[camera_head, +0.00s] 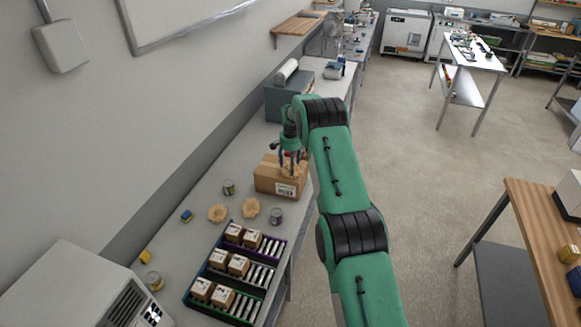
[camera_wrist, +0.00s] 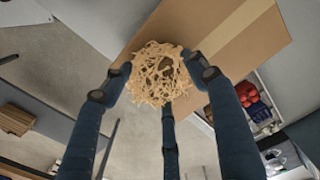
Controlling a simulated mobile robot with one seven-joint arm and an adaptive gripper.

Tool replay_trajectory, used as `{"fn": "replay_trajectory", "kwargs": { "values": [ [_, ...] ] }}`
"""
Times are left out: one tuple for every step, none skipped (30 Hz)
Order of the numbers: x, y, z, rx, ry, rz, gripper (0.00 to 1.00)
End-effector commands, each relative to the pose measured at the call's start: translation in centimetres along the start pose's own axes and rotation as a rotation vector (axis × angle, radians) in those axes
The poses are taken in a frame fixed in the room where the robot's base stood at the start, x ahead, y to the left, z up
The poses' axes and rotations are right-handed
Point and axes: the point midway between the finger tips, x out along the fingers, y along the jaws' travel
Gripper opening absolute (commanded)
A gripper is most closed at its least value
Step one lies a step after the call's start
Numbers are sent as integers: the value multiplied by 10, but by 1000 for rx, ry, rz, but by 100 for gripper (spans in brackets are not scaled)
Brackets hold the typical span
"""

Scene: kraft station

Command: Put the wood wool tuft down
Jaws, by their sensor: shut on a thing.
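The wood wool tuft (camera_wrist: 158,75) is a pale, stringy, tangled clump between my gripper's (camera_wrist: 163,82) dark blue fingers in the wrist view. My gripper is shut on it. A closed cardboard box (camera_wrist: 222,42) with a tape strip lies beyond the tuft in that view. In the head view my gripper (camera_head: 292,165) is at the top of the cardboard box (camera_head: 272,180) on the bench; the held tuft is small there and partly hidden by the fingers. I cannot tell whether the tuft touches the box.
Two more tufts (camera_head: 217,213) (camera_head: 250,207) lie on the grey bench (camera_head: 180,240), with cans (camera_head: 229,188) (camera_head: 276,215) near them. Dark trays (camera_head: 255,275) with small cartons stand in front. A grey case (camera_head: 288,97) stands behind the box.

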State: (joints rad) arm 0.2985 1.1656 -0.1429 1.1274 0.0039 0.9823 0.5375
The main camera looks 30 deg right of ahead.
Motion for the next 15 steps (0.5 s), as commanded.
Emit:
{"fn": "replay_trajectory", "kwargs": {
  "values": [
    [9,2,3,0,-8,5,40],
    [10,2,4,0,-8,5,36],
    [11,2,4,0,-9,5,32],
    [12,3,4,0,-9,6,32],
    [12,3,4,0,-10,6,31],
    [13,3,4,0,-11,6,31],
    [13,3,5,0,-11,7,31],
    [14,3,5,0,-12,7,60],
    [14,3,5,0,-12,7,68],
    [14,3,5,0,-12,7,74],
    [14,3,5,0,-12,7,77],
    [13,3,5,0,-11,7,77],
    [12,3,4,0,-10,6,77],
    [11,3,4,0,-10,6,77],
    [10,2,4,0,-9,5,77]
  ]
}}
